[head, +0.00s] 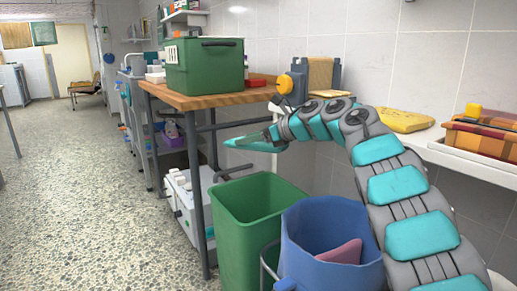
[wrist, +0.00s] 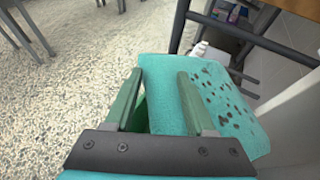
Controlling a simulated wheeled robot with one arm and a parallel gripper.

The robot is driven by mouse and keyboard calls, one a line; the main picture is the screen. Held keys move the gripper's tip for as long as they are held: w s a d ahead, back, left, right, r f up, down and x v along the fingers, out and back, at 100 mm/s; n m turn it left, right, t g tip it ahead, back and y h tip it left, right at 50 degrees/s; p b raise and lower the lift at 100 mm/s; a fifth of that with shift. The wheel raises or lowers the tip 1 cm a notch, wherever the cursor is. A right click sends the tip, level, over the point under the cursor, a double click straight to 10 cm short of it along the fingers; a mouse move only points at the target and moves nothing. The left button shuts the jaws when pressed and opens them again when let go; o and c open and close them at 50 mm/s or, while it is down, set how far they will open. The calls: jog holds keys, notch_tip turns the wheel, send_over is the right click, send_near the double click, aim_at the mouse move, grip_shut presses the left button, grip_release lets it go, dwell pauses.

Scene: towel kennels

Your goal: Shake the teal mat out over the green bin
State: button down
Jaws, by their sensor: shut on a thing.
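The teal mat (wrist: 238,112) fills the middle right of the wrist view, with many dark specks on its right part. My gripper (wrist: 160,73) is shut on the mat, with one finger at its left edge and the other over its face. In the head view my gripper (head: 250,143) reaches left from the arm, above the green bin (head: 243,222). The mat is hard to tell from the teal gripper there. The green bin is open-topped and stands on the floor. A sliver of green shows between the fingers in the wrist view.
A blue bin (head: 308,240) with a pink item (head: 342,252) inside stands right against the green bin. A wooden-topped table (head: 210,98) bears a green box (head: 205,68) behind. A white shelf (head: 440,148) runs along the right wall. Floor at left is clear.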

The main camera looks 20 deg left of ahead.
notch_tip(320, 180, up, 3)
jog(key=shift+r+p, duration=0.1)
jog(key=shift+p, duration=0.75)
notch_tip(320, 180, down, 8)
jog(key=b, duration=0.6)
jog(key=shift+r+b, duration=0.1)
jog(key=shift+b, duration=0.2)
notch_tip(320, 180, up, 8)
jog(key=p, duration=0.7)
jog(key=shift+p, duration=0.35)
notch_tip(320, 180, down, 8)
jog(key=b, duration=0.6)
jog(key=shift+b, duration=0.35)
jog(key=shift+r, duration=0.15)
